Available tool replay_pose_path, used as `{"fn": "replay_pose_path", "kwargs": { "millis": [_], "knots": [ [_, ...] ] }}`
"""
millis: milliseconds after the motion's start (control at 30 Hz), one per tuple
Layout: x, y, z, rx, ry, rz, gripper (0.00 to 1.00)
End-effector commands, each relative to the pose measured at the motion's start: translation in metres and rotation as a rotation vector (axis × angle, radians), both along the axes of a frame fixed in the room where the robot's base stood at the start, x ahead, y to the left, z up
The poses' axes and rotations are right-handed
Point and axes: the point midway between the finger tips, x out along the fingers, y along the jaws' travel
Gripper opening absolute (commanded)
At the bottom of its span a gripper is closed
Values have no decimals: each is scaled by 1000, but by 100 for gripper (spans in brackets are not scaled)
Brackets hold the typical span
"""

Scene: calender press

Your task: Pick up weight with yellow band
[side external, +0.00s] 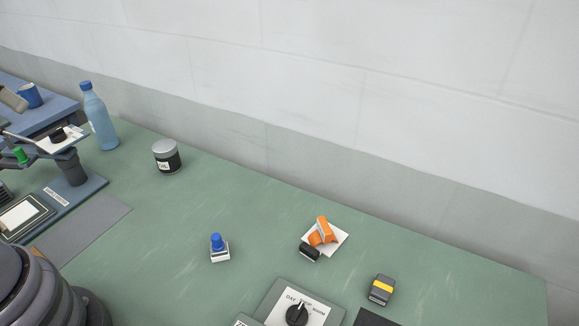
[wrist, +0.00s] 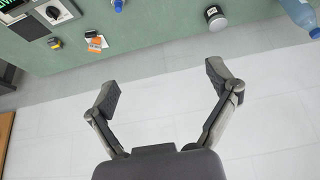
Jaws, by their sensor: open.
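The weight with the yellow band (side external: 382,289) is a small dark grey block with a yellow stripe. It lies on the green table at the lower right in the side view. In the wrist view the weight (wrist: 55,43) shows small at the upper left, beside the dial panel. My gripper (wrist: 163,85) is open and empty, its two fingers spread wide. In the wrist view it appears over the pale tiled floor, apart from the weight. The fingers are not visible in the side view.
An orange item with a black part (side external: 322,232) rests on a white square left of the weight. A dial panel (side external: 296,309), a blue-topped stamp (side external: 218,249), a lidded jar (side external: 166,157) and a blue bottle (side external: 98,117) stand around.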

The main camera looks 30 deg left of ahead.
Motion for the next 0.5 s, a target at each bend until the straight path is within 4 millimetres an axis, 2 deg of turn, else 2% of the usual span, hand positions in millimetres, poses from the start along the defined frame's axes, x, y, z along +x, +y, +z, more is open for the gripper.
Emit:
{"fn": "replay_pose_path", "kwargs": {
  "millis": [167,267,367,500],
  "knots": [
    [1,-1,0,-4,3,0,87],
    [8,-8,0,-43,34,3,87],
    [26,-26,-2,-139,116,15,87],
    [66,-71,-11,-344,293,63,87]
  ]
}}
